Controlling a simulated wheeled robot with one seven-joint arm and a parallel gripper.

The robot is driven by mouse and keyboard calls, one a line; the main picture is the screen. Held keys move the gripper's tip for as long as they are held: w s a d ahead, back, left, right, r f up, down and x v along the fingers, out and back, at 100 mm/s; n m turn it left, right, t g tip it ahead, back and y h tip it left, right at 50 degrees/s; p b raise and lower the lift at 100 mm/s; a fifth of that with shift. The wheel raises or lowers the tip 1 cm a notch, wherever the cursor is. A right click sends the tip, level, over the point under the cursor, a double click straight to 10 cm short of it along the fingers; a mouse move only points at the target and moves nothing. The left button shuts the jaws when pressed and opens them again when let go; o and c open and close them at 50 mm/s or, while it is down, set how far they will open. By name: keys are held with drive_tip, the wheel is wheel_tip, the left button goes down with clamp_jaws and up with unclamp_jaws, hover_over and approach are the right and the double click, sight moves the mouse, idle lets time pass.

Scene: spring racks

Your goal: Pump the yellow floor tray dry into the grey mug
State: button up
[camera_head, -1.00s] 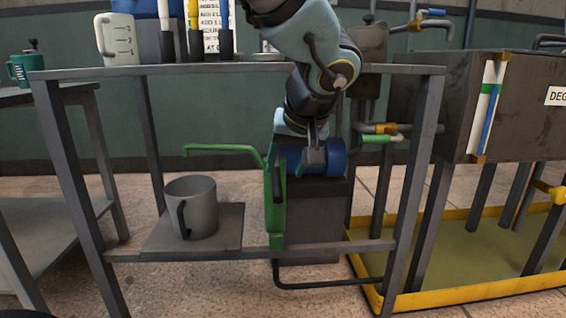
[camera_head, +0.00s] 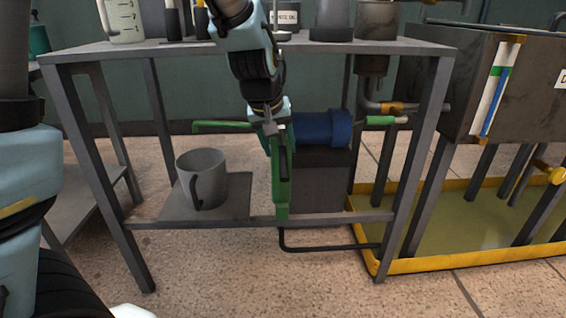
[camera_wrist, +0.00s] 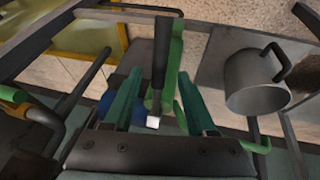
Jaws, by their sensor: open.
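The yellow floor tray (camera_head: 450,265) lies on the floor at right in the head view, with a dull yellow-green liquid (camera_head: 440,235) in it. The grey mug (camera_head: 208,178) stands upright on a plate on the rack's lower shelf; it also shows in the wrist view (camera_wrist: 255,90). A green pump (camera_head: 281,195) with a blue cylinder (camera_head: 322,128) stands right of it, its green spout (camera_head: 222,126) reaching over the mug. My gripper (camera_head: 270,122) is at the pump's top. In the wrist view my gripper (camera_wrist: 160,105) is open, with the pump's dark handle (camera_wrist: 161,50) between its fingers.
A dark pipe (camera_head: 330,248) runs low from the pump toward the tray. Rack legs and the upper shelf (camera_head: 170,50) surround my arm. A dark tank (camera_head: 535,85) with a gauge stands over the tray. Floor in front of the rack is clear.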

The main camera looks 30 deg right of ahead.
sight(282, 155)
drive_tip(key=shift+b+x, duration=0.6)
drive_tip(key=shift+x, duration=1.75)
clamp_jaws()
drive_tip(key=shift+r, duration=0.1)
